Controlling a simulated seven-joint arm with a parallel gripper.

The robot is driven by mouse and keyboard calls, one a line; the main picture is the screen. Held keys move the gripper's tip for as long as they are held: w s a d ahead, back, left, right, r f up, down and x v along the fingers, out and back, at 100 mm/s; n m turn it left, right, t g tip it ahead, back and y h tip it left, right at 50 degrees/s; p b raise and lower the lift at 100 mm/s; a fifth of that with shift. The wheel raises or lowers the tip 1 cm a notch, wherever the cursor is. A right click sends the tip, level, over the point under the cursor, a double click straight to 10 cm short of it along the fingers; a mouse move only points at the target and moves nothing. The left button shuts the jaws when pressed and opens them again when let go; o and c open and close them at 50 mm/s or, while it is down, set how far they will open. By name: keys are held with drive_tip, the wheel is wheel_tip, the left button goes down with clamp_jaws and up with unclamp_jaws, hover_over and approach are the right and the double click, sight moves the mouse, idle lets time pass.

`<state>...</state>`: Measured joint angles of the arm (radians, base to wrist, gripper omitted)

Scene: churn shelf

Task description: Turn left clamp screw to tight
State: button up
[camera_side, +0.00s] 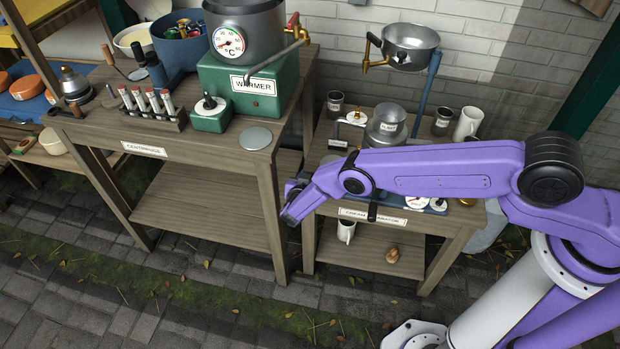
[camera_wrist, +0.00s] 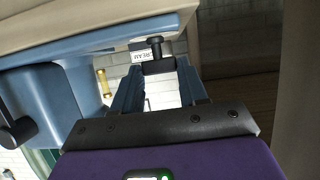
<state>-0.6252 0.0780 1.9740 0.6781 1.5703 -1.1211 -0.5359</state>
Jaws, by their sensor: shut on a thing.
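The left clamp screw (camera_wrist: 156,45) shows in the wrist view as a dark stem with a round end and a black crossbar, at the edge of the blue-grey separator base. My gripper (camera_wrist: 158,70) has its two blue fingers on either side of the black crossbar and is shut on it. In the side view my purple wrist is in front of the left end of the cream separator table (camera_side: 405,238) and hides this screw and my fingertips. Another dark clamp part (camera_side: 372,208) shows at the table's front edge, right of my wrist.
The centrifuge table (camera_side: 195,170) stands close on the left, with a tube rack (camera_side: 150,112) and the green warmer (camera_side: 240,88) on it. The separator's bowl (camera_side: 410,45) rises at the back.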

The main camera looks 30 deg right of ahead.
drive_tip(key=o, duration=1.1)
drive_tip(key=shift+c, duration=0.2)
drive_tip(key=v, duration=1.7)
drive_tip(key=shift+r, duration=0.15)
drive_tip(key=shift+s, duration=0.15)
